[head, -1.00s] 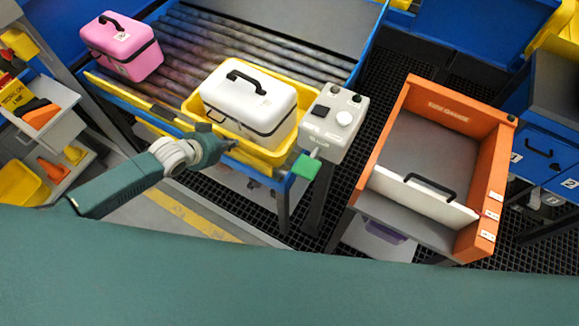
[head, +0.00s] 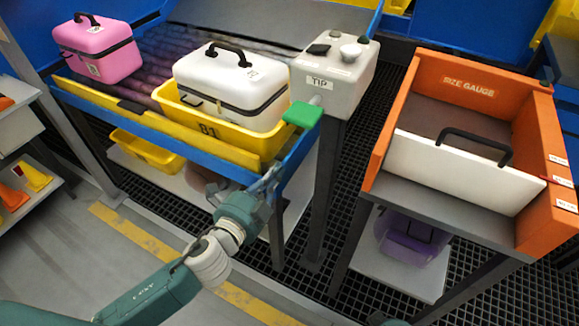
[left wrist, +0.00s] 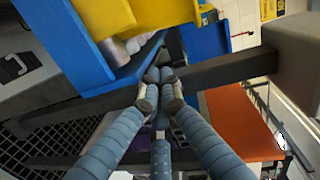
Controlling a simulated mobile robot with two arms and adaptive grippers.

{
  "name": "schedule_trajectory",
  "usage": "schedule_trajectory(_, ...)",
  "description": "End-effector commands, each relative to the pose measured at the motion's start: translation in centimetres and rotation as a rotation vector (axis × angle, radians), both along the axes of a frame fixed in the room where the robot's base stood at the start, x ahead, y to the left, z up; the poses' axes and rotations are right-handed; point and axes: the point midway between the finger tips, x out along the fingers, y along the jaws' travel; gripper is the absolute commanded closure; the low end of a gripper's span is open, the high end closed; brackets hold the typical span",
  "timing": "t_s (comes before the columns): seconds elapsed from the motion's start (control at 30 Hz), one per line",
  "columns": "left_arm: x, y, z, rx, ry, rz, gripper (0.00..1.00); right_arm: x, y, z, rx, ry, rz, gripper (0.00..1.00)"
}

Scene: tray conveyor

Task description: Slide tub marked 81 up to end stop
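The yellow tub marked 81 (head: 236,139) sits at the right end of the conveyor, with a white case (head: 232,84) with a black handle in it. Its right end is close to the blue end of the conveyor frame (head: 297,150); I cannot tell whether they touch. My left gripper (head: 268,184) is below and in front of the tub's right end, beside the blue frame, apart from the tub. In the left wrist view its fingers (left wrist: 158,82) come together with nothing visible between them. Yellow plastic (left wrist: 100,16) shows beyond them. My right gripper is not in view.
A pink case (head: 98,50) stands further left on the rollers. A grey control box marked TIP (head: 330,85) with a green paddle (head: 303,114) stands by the conveyor end. An orange size gauge (head: 547,150) is at the right. Floor in front is open.

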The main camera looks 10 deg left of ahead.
Motion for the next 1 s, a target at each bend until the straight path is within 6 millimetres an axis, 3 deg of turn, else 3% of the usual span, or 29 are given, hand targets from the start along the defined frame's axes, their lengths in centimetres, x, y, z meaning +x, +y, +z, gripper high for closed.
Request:
schedule_trajectory(0.03, -0.3, -0.3, -1.4, 0.02, -0.039, 0.0, 1.0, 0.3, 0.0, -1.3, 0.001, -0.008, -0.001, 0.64)
schedule_trajectory(0.3, -1.0, -0.7, -0.4, 0.109, -0.174, 0.009, 1.0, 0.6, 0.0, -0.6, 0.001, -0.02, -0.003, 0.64)
schedule_trajectory(0.47, -0.1, -1.1, 0.2, 0.116, -0.187, 0.01, 1.0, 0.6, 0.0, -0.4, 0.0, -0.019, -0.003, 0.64)
schedule_trajectory(0.93, 8.8, -3.8, 0.1, 0.115, -0.184, 0.01, 1.0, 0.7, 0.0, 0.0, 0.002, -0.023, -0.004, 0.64)
schedule_trajectory(1.0, 9.3, -2.4, -0.1, 0.121, -0.184, 0.011, 1.0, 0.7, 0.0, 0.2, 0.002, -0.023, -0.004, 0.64)
